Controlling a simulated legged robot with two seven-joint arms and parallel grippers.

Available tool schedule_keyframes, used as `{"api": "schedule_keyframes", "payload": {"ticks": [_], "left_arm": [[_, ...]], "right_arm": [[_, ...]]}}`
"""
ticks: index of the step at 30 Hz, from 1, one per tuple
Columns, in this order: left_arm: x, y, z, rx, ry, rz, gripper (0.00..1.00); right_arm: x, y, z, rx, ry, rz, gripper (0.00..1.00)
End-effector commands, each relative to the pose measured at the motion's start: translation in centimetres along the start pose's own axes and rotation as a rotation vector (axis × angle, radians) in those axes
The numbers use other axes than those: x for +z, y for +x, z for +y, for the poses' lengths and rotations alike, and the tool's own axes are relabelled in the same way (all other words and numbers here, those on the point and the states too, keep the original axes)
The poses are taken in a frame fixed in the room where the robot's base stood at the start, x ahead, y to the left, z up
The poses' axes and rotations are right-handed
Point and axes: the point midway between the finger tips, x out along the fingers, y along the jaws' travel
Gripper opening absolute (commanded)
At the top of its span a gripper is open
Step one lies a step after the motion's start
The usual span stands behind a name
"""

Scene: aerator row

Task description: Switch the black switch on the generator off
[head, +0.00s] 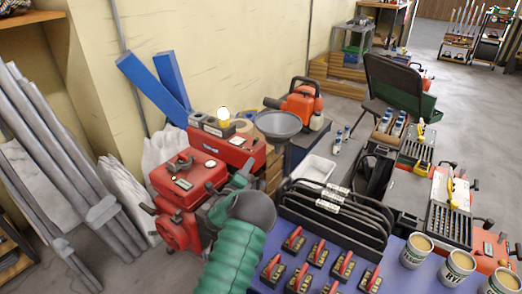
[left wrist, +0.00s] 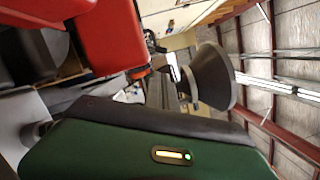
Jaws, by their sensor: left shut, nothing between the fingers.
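The generator is most likely the red machine (head: 180,200) at left of centre in the head view, with a red upper body and a round red housing below. A large red surface (left wrist: 108,35) at the upper left of the left wrist view looks like part of it. I cannot make out the black switch in either view. My left gripper (head: 212,200) is beside the machine's right side, shut and empty. Its green arm comes up from the bottom and hides part of that side. I cannot tell whether the fingers touch the machine. My right gripper is not in view.
A red toolbox (head: 228,147) and a grey funnel (head: 278,124) stand behind the machine. A blue table (head: 262,284) with several small red-handled items is at the front right, near my arm.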

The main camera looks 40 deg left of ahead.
Motion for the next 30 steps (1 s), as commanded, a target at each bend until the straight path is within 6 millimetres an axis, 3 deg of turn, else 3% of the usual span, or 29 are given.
{"api": "schedule_keyframes", "payload": {"ticks": [8, 21, 30], "left_arm": [[-0.1, 0.8, 0.3, 0.002, -0.003, 0.001, 0.00], [-0.1, 8.7, 0.5, 0.000, -0.003, 0.000, 0.00], [0.0, 10.1, 0.2, 0.003, -0.004, 0.000, 0.00]], "right_arm": [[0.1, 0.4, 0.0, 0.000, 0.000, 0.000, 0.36], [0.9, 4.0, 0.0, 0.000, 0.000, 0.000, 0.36], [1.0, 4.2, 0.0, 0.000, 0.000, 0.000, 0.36]]}}
